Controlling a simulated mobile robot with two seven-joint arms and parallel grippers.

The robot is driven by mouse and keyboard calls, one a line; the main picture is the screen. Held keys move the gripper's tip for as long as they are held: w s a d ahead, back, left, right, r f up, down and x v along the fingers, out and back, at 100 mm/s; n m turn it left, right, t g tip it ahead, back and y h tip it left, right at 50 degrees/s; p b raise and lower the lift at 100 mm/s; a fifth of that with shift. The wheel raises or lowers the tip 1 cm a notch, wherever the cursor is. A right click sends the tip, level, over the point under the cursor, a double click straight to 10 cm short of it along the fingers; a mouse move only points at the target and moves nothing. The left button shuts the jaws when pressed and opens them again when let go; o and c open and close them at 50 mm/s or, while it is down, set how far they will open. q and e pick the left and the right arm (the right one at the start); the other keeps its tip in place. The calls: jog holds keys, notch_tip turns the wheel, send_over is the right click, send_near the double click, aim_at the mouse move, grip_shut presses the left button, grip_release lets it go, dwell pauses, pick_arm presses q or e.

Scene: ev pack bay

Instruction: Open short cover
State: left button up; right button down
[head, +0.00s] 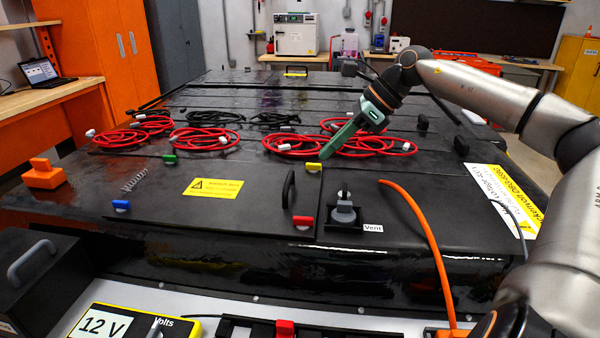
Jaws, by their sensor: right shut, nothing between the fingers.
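The short cover (245,212) is a flat black panel lying on the front of the battery pack. It carries a black handle (289,189) and a yellow warning label (213,187). Coloured latches sit at its corners: blue (121,205) front left, green (169,158) back left, yellow (314,167) back right and red (303,221) front right. My right gripper (325,153) reaches in from the right, shut and empty, its tip just above and behind the yellow latch. I cannot tell whether it touches the latch. My left gripper is out of view.
Red cable coils (205,139) lie behind the cover. A spring (135,180) lies on its left part. A vent fitting (344,212) stands to its right, beside an orange cable (420,218). A 12 V meter (140,322) is in front, and an orange block (43,174) is at left.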

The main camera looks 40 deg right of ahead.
aim_at(300, 191)
jog(key=x, duration=0.8)
jog(key=shift+s+p, duration=0.15)
jog(key=shift+p, duration=0.25)
jog(key=shift+x, duration=0.9)
jog(key=shift+r, duration=0.1)
